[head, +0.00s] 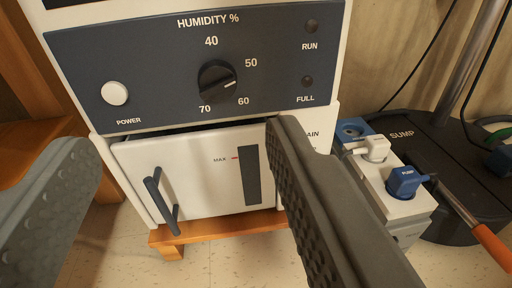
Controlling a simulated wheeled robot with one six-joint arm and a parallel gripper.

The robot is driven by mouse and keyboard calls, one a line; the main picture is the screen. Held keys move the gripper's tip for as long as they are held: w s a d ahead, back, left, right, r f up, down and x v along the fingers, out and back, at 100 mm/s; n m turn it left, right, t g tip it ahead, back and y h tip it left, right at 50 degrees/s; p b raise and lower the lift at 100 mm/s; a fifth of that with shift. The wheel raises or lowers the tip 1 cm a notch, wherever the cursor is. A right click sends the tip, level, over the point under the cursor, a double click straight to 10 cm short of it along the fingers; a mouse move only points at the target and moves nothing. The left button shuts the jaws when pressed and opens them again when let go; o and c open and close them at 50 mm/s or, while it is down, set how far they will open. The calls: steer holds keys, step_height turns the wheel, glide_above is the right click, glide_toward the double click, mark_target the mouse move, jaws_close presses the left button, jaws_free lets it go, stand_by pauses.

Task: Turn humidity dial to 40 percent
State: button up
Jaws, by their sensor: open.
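The humidity dial (217,79) is a round black knob on the dark control panel (150,60) of a white machine. Its white mark points right, between the printed 50 and 60. The 40 is printed above the knob and the 70 below it. My gripper (178,145) is open, with one finger at the lower left and the other at the lower right. The fingertips appear below the dial in the picture, and nothing is between them. The dial is unobstructed.
A white power button (115,93) sits left of the dial. RUN (311,26) and FULL (307,80) lamps are at right. Below is a white tank (200,185) with a dark handle (160,200). A power strip (400,200) with plugs stands at right.

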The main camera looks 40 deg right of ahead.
glide_toward(213, 89)
steer(key=shift+h, duration=0.4)
steer(key=x, duration=0.9)
steer(key=shift+w+d, duration=0.1)
steer(key=shift+c, duration=0.5)
steer(key=c, duration=0.9)
steer(key=shift+o, duration=0.2)
steer(key=shift+n, duration=0.3)
steer(key=shift+n, duration=0.3)
steer(key=n, duration=0.6)
steer(key=shift+w+f, duration=0.1)
steer(key=n, duration=0.7)
steer(key=shift+f, duration=0.1)
